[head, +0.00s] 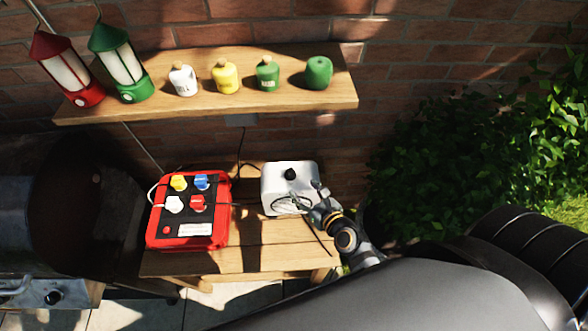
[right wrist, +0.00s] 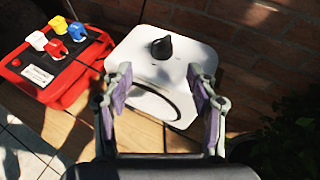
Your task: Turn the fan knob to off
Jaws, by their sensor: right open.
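A white box-shaped unit (head: 279,184) stands on the wooden table, with a black knob (head: 290,174) on its upper face. In the right wrist view the knob (right wrist: 162,47) is near the top centre of the white unit (right wrist: 190,55), its narrow end pointing roughly upward. My right gripper (head: 305,197) is over the lower right part of the unit. In the right wrist view my right gripper (right wrist: 158,85) is open and empty, with its fingers on either side below the knob, apart from it. My left gripper is not in view.
A red power box (head: 184,231) with several coloured plugs stands left of the unit. A shelf (head: 225,103) above holds two lanterns and several small bottles. A dark grill (head: 60,200) is at the left. Bushes (head: 480,140) are at the right.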

